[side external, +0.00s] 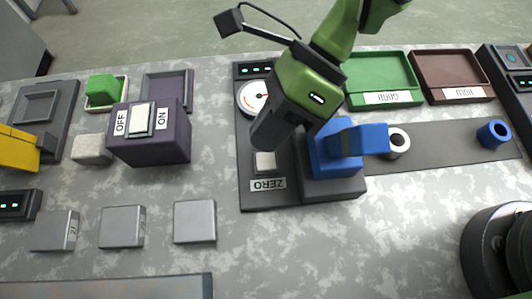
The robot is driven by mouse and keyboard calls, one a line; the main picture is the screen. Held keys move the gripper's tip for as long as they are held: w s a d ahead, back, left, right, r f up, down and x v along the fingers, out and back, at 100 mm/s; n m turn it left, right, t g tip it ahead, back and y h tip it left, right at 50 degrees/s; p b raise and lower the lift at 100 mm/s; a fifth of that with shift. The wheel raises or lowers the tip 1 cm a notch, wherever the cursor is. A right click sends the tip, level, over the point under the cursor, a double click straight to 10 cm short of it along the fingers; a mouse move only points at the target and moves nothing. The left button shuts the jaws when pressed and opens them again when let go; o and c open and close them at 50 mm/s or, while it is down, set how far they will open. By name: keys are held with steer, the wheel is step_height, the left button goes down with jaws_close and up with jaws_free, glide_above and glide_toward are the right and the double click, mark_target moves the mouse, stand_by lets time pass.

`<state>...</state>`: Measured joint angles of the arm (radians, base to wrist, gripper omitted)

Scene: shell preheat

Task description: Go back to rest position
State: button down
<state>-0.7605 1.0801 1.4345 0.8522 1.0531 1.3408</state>
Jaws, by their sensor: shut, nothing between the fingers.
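My gripper (262,138), at the end of the green arm, points down and left above the dark scale panel (245,193). Its dark fingers are together with nothing between them, close above the white button (265,162) by the ZERO label. Whether they touch the button cannot be told from this angle. A blue piece (340,145) with a block-like arm sits on the grey platform (335,190) just right of the fingers. The round dial (255,97) shows behind the fingers.
A purple switch box (165,150) marked OFF and ON stands left. Green (410,72) and brown (440,65) trays lie behind right. A white ring (397,142) and blue ring (493,133) are on the dark strip. Grey blocks (122,227) stand front left; the front middle is clear.

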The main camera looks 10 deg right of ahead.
steer(key=shift+r, duration=0.1)
stand_by(0.7)
steer(key=w+d+r+n+t, duration=0.2)
steer(key=d+r+n+t, duration=0.15)
steer(key=d+r, duration=0.5)
steer(key=w+d+r+n+t, duration=0.2)
steer(key=w+d+r+n, duration=0.15)
steer(key=d+r, duration=0.45)
steer(key=s+d+r+n+t+h, duration=0.2)
steer(key=s+d+r+n+t, duration=0.1)
steer(key=d, duration=0.5)
steer(key=s+d+r+n+t+h, duration=0.3)
steer(key=s+d+n+t, duration=0.1)
steer(key=s+d, duration=0.4)
steer(key=shift+s+d+n, duration=0.25)
steer(key=shift+n, duration=0.65)
